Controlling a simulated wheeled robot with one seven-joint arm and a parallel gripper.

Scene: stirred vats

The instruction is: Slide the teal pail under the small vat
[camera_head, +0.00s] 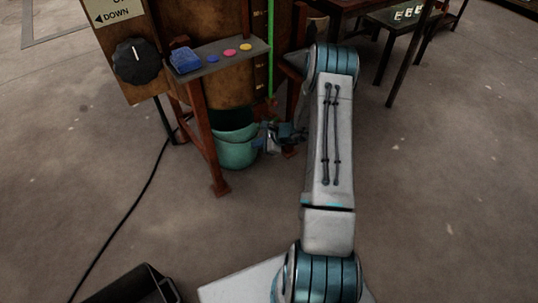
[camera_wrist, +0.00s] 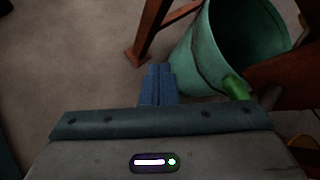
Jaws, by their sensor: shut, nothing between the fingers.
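The teal pail (camera_head: 238,152) stands upright on the floor under the front of the rust-brown vat (camera_head: 222,92), between the vat's red-brown legs. In the wrist view the open pail (camera_wrist: 196,58) fills the upper right, with a bright green part on its near side. My gripper (camera_head: 271,137) is low at the right side of the pail in the head view. In the wrist view my gripper's blue fingers (camera_wrist: 158,84) are together and empty, close beside the pail wall. I cannot tell whether they touch it.
A vat leg (camera_head: 205,150) stands left of the pail. A shelf (camera_head: 222,58) with a blue sponge-like block and coloured discs juts out above it. A black cable (camera_head: 135,208) crosses the floor at left. Open floor (camera_head: 440,190) lies at right.

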